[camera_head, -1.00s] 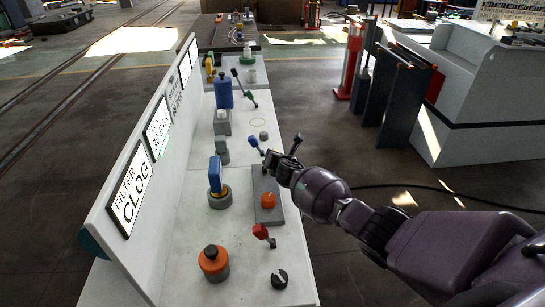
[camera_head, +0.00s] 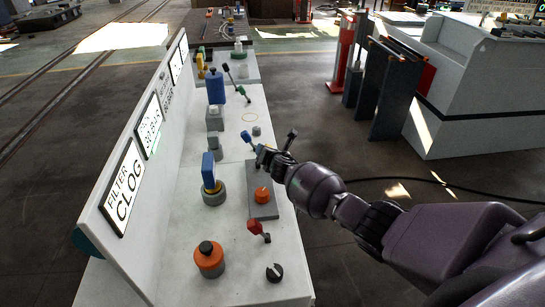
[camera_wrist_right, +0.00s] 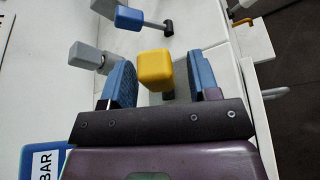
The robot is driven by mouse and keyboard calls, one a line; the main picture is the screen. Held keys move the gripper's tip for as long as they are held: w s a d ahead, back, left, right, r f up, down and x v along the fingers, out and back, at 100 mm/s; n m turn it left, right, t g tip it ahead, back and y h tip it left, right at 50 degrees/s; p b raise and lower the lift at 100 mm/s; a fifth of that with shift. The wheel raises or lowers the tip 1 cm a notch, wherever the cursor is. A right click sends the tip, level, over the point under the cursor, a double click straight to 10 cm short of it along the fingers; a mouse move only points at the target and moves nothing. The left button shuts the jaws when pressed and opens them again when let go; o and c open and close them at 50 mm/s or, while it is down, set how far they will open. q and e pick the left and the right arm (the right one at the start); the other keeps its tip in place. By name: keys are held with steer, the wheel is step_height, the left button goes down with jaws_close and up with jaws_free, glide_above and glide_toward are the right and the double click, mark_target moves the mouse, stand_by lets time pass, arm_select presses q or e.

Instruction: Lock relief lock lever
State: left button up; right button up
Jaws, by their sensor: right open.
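In the right wrist view, a yellow block-shaped handle (camera_wrist_right: 155,70) lies between the two blue fingers of my right gripper (camera_wrist_right: 163,82). Gaps show on both sides of it, so the gripper is open around it. I take this handle to be the lock lever; its label is not visible. In the head view, my right gripper (camera_head: 265,155) is over the white console, at the far end of a grey plate, and mostly hides the handle. My left gripper is not in view.
A blue-handled lever (camera_head: 247,138) stands just beyond the gripper; it also shows in the wrist view (camera_wrist_right: 128,17). The sign panel (camera_head: 124,188) borders the console's left side.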

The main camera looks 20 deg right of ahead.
steer(key=p+v, duration=0.3)
steer(key=v, duration=0.7)
steer(key=shift+p, duration=0.35)
steer(key=shift+s, duration=0.1)
